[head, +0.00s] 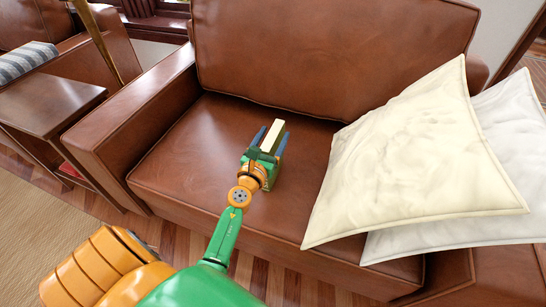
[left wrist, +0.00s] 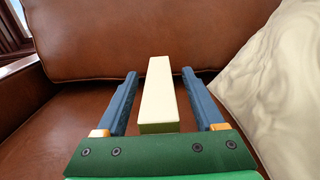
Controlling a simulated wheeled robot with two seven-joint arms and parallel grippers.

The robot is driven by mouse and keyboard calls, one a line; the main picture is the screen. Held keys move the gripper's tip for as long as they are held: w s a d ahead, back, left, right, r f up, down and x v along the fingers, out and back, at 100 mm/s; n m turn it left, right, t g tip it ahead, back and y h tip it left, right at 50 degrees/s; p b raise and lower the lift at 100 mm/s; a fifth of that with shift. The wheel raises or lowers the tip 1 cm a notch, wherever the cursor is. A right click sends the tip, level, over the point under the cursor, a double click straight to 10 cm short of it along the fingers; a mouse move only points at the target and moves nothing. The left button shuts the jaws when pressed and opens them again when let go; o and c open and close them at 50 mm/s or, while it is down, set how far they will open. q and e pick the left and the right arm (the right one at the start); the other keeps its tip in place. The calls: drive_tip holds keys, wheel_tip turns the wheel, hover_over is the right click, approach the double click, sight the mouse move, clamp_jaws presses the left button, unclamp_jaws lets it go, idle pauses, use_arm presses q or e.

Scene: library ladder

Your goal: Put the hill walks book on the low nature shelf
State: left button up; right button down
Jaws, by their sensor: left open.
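A book-like block with a cream face (head: 273,132) is on the brown leather sofa seat. It also shows in the left wrist view (left wrist: 159,90), with a thin green edge at its near end. I see no title, so I cannot tell whether it is the hill walks book. My left gripper (head: 274,138) is open, with its blue fingers on either side of the block. In the left wrist view the gripper (left wrist: 163,92) has a gap on both sides. My right gripper is out of view. I cannot make out a labelled nature shelf.
The sofa (head: 190,180) has an armrest on the left and a tall backrest behind. Cream and white cushions (head: 420,160) lean to the right. A wooden side table (head: 50,105) with a low shelf holding something red (head: 70,170) stands left. Wooden floor and a beige rug lie in front.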

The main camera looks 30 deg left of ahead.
use_arm(q)
clamp_jaws()
idle(1.4)
